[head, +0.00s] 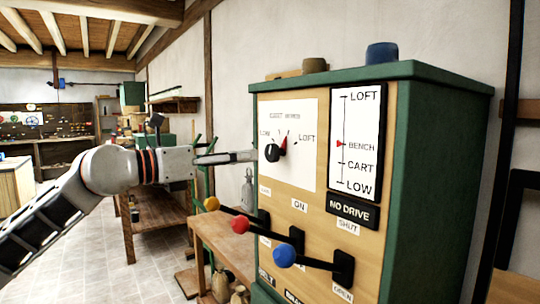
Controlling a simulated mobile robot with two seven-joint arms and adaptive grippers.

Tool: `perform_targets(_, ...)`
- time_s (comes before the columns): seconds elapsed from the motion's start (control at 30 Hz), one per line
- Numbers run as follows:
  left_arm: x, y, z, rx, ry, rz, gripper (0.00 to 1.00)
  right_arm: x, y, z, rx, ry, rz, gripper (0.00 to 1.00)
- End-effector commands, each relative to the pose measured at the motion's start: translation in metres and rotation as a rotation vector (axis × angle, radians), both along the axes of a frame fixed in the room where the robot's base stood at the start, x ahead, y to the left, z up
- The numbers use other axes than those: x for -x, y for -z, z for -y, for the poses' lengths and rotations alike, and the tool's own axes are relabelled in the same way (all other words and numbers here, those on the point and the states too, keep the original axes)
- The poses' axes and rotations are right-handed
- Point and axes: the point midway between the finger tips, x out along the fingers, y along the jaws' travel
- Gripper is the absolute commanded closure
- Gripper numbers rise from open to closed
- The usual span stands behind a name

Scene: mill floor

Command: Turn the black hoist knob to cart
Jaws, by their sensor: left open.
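The black hoist knob (272,152) sits on a white dial plate (305,165) on the front of a green-edged cabinet. The plate reads LOW at left and LOFT at right; smaller lettering above is hard to read. A red pointer mark by the knob points up, between those words. My left gripper (254,156) comes in from the left with its fingertips close to the knob's left side. It is open; whether it touches the knob I cannot tell. A white gauge (368,125) to the right has its red arrow at BENCH, above CART. My right gripper is not in view.
Levers with yellow (212,203), red (240,224) and blue (284,256) balls stick out below the dial. A NO DRIVE sign (352,211) sits under the gauge. A wooden bench (225,243) stands behind the levers. Tiled floor is open at left.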

Motion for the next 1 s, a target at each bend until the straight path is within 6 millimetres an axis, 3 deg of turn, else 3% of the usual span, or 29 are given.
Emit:
perform_targets(0.23, -0.022, 0.004, 0.032, 0.003, 0.003, -0.004, 0.52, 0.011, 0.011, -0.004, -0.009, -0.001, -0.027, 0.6)
perform_targets(0.4, -0.036, 0.004, 0.049, 0.002, 0.002, -0.004, 0.52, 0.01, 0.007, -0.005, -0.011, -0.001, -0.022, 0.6)
perform_targets(0.83, -0.042, 0.001, 0.059, 0.001, 0.001, -0.002, 0.52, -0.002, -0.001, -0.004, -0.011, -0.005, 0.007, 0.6)
perform_targets(0.87, -0.042, 0.001, 0.059, 0.001, 0.001, -0.002, 0.55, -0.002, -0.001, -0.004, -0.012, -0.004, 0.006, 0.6)
perform_targets(1.0, -0.042, 0.001, 0.059, 0.001, 0.001, -0.002, 0.91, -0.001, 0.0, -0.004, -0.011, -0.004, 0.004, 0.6)
